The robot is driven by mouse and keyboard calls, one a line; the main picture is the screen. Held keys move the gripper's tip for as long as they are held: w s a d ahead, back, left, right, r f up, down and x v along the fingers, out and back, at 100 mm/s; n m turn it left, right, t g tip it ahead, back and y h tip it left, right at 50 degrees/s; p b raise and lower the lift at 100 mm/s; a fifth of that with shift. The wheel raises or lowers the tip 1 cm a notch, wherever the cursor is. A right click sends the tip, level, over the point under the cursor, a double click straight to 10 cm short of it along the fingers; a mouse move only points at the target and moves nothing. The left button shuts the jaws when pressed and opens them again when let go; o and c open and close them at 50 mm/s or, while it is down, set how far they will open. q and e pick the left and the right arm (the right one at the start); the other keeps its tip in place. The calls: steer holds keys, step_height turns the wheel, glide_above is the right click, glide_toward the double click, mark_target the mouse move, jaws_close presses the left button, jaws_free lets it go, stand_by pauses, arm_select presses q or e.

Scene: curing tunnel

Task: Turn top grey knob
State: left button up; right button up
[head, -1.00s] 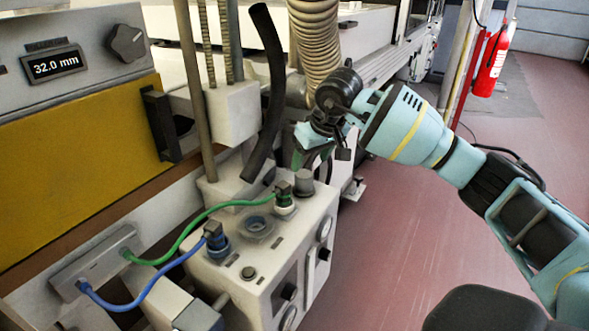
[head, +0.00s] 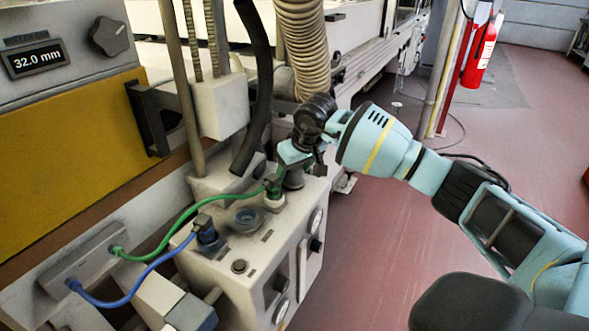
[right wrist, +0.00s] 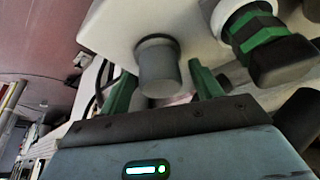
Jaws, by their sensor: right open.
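The top grey knob (head: 293,180) is a short cylinder on the top face of a white control box (head: 225,272), near its back right corner. My right gripper (head: 288,165) is over it and hides its upper part in the head view. In the right wrist view the grey knob (right wrist: 158,72) lies between the two green fingers of my right gripper (right wrist: 162,80), with a visible gap on each side. The gripper is open, and whether either finger touches the knob cannot be seen. My left gripper is not in view.
A green-cabled connector (head: 274,198) stands close beside the knob, also large in the right wrist view (right wrist: 265,40). A blue-cabled connector (head: 206,232) and an empty socket (head: 247,218) are nearer. A black hose (head: 258,90) and ribbed duct (head: 306,50) hang behind.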

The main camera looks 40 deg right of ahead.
steer(key=c, duration=1)
steer(key=shift+o, duration=0.2)
